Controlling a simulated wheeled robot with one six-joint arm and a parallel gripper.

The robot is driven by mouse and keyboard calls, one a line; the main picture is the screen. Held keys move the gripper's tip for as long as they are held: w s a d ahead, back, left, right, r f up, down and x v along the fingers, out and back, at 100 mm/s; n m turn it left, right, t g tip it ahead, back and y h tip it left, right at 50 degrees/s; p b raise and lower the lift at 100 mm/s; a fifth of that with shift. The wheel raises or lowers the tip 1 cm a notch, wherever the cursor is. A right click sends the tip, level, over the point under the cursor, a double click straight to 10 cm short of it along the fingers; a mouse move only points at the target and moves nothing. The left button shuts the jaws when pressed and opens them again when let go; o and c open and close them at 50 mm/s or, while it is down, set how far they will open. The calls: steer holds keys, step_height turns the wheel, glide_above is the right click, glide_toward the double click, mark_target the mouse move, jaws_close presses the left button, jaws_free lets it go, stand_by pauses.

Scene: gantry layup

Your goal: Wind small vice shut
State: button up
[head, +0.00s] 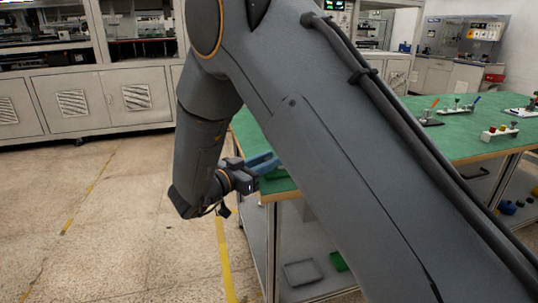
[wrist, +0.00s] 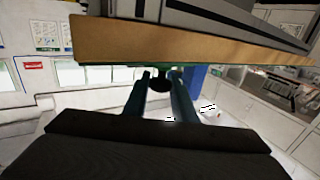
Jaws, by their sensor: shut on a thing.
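My gripper (head: 268,166) is at the near left corner of the green-topped table, in the head view. It has blue fingers, partly hidden by my arm. In the wrist view, my gripper's two fingers (wrist: 161,78) stand on either side of a small dark round part (wrist: 160,85), which looks like the end of the vice's handle. The gripper is shut on it. The vice body cannot be made out clearly in the head view, because my arm covers that part of the table.
The green table (head: 418,104) has a wooden edge and holds several small fixtures (head: 500,132). A grey tray (head: 303,272) lies on its lower shelf. In the wrist view a wooden edge (wrist: 180,42) passes close above the fingers. Open floor (head: 130,220) lies left of the table.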

steer(key=shift+m+g+h+p, duration=0.4)
steer(key=shift+m+g+h, duration=0.85)
steer(key=shift+g, duration=0.35)
steer(key=shift+m+g, duration=0.25)
steer(key=shift+g, duration=0.05)
steer(key=o, duration=1)
steer(key=shift+o, duration=0.2)
steer(key=v, duration=0.7)
steer(key=shift+s+a, duration=0.2)
steer(key=shift+a, duration=0.15)
steer(key=shift+f, duration=0.15)
